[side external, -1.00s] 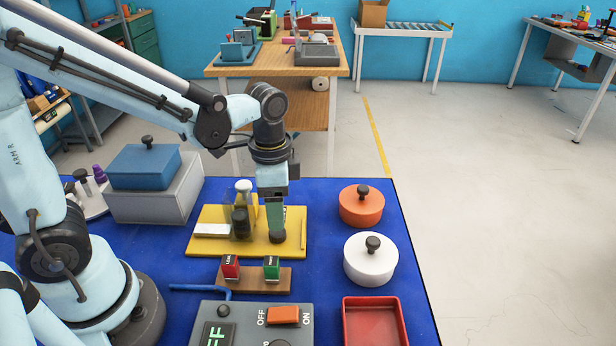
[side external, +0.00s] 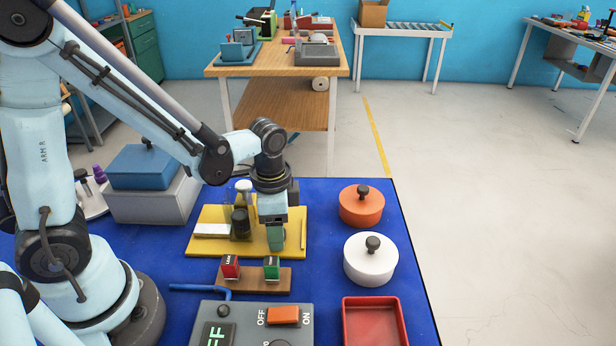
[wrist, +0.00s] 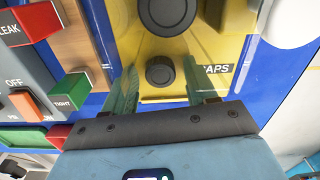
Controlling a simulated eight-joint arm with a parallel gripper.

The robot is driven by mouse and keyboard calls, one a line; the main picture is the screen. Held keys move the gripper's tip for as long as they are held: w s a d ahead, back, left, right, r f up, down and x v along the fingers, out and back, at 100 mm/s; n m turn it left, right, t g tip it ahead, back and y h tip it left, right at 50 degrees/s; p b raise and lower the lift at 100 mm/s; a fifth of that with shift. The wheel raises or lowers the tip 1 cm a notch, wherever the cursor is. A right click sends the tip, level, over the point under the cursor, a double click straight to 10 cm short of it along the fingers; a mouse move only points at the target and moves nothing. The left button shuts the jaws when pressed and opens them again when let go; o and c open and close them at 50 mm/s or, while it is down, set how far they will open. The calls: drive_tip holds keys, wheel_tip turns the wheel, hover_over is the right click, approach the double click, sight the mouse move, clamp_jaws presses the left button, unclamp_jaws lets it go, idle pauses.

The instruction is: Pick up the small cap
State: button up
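The small cap (wrist: 160,72) is black and round and sits on the yellow board (wrist: 150,92) in the wrist view. A larger black cap (wrist: 168,10) is just above it in that picture. My gripper (wrist: 161,66) is open, its two green fingers apart with the small cap in the gap between them. I cannot tell whether either finger touches it. In the side view my gripper (side external: 276,240) points down at the right part of the yellow board (side external: 214,243), and it hides the small cap there. The larger black cap (side external: 240,222) stands to its left.
A wooden stand with a red block (side external: 230,266) and a green block (side external: 271,267) is close in front. An orange lidded pot (side external: 361,209), a white one (side external: 370,263) and a red tray (side external: 374,302) are to the right. A grey switch box (side external: 250,322) is nearest.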

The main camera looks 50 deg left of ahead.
drive_tip(key=c, duration=0.9)
drive_tip(key=shift+r, duration=0.15)
